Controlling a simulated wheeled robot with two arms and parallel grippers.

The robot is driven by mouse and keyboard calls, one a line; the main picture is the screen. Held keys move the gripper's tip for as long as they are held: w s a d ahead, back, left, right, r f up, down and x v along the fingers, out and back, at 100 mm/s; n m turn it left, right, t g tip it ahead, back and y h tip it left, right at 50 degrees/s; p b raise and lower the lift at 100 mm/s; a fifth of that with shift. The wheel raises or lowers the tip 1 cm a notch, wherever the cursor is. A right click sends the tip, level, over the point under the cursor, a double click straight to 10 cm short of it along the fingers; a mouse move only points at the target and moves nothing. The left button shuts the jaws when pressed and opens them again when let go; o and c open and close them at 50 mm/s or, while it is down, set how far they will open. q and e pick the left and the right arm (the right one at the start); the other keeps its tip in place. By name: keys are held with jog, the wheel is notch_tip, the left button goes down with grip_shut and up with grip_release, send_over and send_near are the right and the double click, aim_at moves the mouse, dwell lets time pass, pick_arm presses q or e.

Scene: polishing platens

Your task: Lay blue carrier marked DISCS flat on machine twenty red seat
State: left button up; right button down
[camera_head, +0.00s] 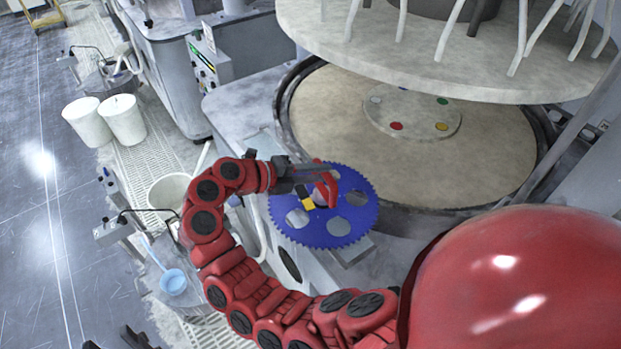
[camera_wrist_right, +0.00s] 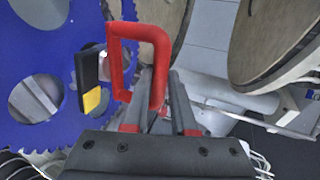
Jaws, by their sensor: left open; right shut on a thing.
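The blue toothed carrier (camera_head: 308,237) with round holes is at the front left edge of the machine, beside the beige platen (camera_head: 330,120). Its red loop handle shows in the right wrist view (camera_wrist_right: 113,62). My right gripper (camera_head: 318,180) is shut on this handle. A black and yellow piece (camera_wrist_right: 92,101) is on the carrier; no DISCS lettering is readable. I cannot tell whether the carrier touches the surface below. A red dot (camera_head: 396,126) marks the platen's central disc. My left gripper (camera_head: 112,339) is open, partly in view at the bottom left.
A large round upper plate (camera_head: 440,70) with hanging pale hoses overhangs the back of the platen. White buckets (camera_head: 122,119) stand on the floor at left. A light blue ladle (camera_head: 173,282) lies at lower left. The platen's visible surface is clear.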

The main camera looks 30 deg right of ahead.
jog(key=shift+w+d+r, duration=0.1)
jog(key=shift+w+d, duration=0.15)
jog(key=shift+d, duration=0.35)
jog(key=shift+w+d, duration=0.2)
jog(key=shift+d, duration=0.45)
jog(key=shift+w+d+r, duration=0.1)
jog(key=shift+w+d, duration=0.15)
jog(key=shift+d, duration=0.35)
jog(key=shift+w+d+b, duration=1)
jog(key=shift+w+d, duration=1.05)
jog(key=shift+d, duration=2.65)
jog(key=shift+w+d+b, duration=1)
jog(key=shift+w+d, duration=1)
jog(key=shift+d, duration=2.65)
jog(key=w+d+f+b, duration=0.1)
jog(key=d+f+b, duration=0.2)
jog(key=f+b, duration=0.3)
jog(key=shift+w+d+f+b, duration=0.25)
jog(key=shift+d+f+b, duration=0.1)
jog(key=shift+b, duration=0.3)
jog(key=shift+f, duration=0.2)
